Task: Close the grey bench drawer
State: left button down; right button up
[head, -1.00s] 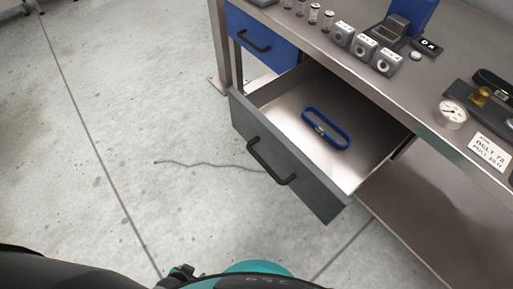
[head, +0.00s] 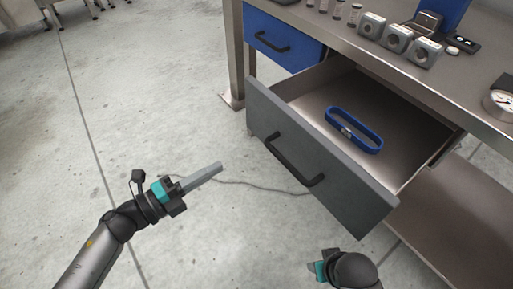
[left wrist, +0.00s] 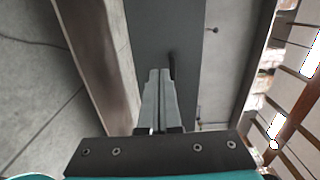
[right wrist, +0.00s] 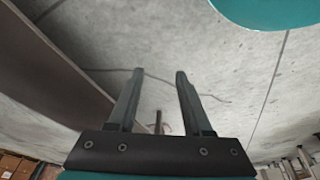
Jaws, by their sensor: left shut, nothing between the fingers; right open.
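The grey bench drawer (head: 345,195) is pulled out from under the bench, its dark bar handle (head: 293,160) on the front. A blue oval band (head: 354,130) lies inside it. My left gripper (head: 219,167) is shut and empty, to the left of the drawer front and apart from it. In the left wrist view its closed fingers (left wrist: 159,75) point along the grey drawer front (left wrist: 160,30), with the handle (left wrist: 172,66) just beyond the tips. My right gripper (head: 318,270) is low, below the drawer in the head view. Its fingers (right wrist: 160,75) are open and empty in the right wrist view.
A blue drawer (head: 282,35) above is shut. The bench top (head: 440,75) carries grey blocks (head: 397,38), a gauge (head: 499,103) and other items. A lower shelf (head: 450,215) is at the right. A thin cable (head: 250,184) lies on the otherwise clear floor at left.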

pick_arm(q)
jog(key=b, duration=0.3)
send_over(263, 141)
jog(key=s, duration=0.5)
jog(key=shift+r, duration=0.15)
pick_arm(e)
notch_tip(263, 141, up, 7)
jog(key=w+t, duration=0.1)
jog(key=shift+w+f, duration=0.15)
jog(key=shift+f, duration=0.05)
